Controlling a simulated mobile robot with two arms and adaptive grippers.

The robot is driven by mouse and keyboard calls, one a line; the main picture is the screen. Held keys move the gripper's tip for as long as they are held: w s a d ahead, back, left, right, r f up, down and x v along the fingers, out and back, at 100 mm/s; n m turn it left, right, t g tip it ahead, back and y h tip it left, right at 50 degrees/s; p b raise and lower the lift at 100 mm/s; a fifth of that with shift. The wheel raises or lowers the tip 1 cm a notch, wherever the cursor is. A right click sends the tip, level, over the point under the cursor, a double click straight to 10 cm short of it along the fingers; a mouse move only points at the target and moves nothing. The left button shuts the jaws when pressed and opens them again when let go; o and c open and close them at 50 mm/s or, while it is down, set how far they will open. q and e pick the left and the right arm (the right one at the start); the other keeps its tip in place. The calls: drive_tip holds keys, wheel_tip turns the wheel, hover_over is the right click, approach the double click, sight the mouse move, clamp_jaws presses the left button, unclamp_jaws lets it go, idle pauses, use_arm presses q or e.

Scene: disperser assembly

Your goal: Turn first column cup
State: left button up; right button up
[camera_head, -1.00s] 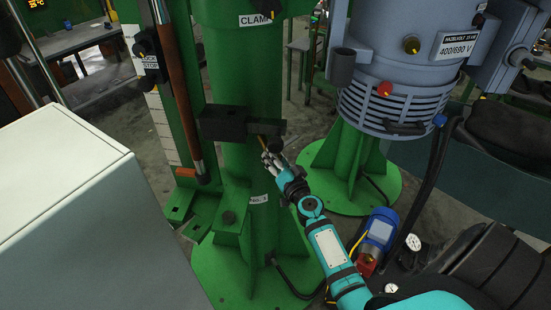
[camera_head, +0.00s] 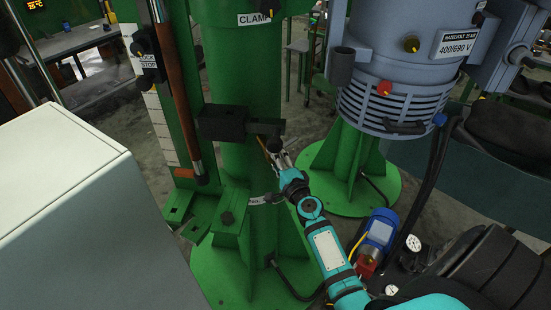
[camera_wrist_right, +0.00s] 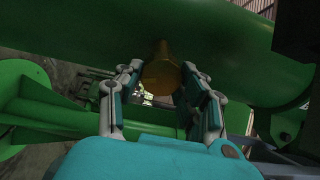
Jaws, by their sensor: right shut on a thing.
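The first column is the thick green column (camera_head: 240,80) in the middle of the head view. A small brass-coloured cup (camera_wrist_right: 161,76) sticks out from the green column in the right wrist view. In the head view only a thin brown bit of it (camera_head: 262,143) shows under the dark block. My right gripper (camera_head: 272,149) is at the cup, just below the block. In the right wrist view its fingers (camera_wrist_right: 161,80) stand on either side of the cup and are shut on it. My left gripper is not in view.
A dark block with a short arm (camera_head: 224,123) sits on the column just above the gripper. A grey motor housing (camera_head: 400,75) on a green stand is at the right. A pale cabinet (camera_head: 60,200) fills the left front.

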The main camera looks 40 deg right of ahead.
drive_tip(key=shift+a+f+m+p, duration=0.1)
drive_tip(key=shift+m+p, duration=0.15)
drive_tip(key=shift+m, duration=2.3)
drive_tip(key=shift+a+f+m+p, duration=0.1)
drive_tip(key=shift+f+m+p, duration=0.1)
drive_tip(key=shift+m, duration=2.4)
drive_tip(key=shift+f+m+p, duration=0.1)
drive_tip(key=shift+m+p, duration=0.15)
drive_tip(key=shift+m, duration=2.3)
drive_tip(key=o, duration=1.2)
drive_tip(key=shift+r, duration=0.1)
drive_tip(key=shift+c, duration=0.2)
drive_tip(key=s+a, duration=0.1)
drive_tip(key=s, duration=0.6)
drive_tip(key=shift+s+a, duration=0.2)
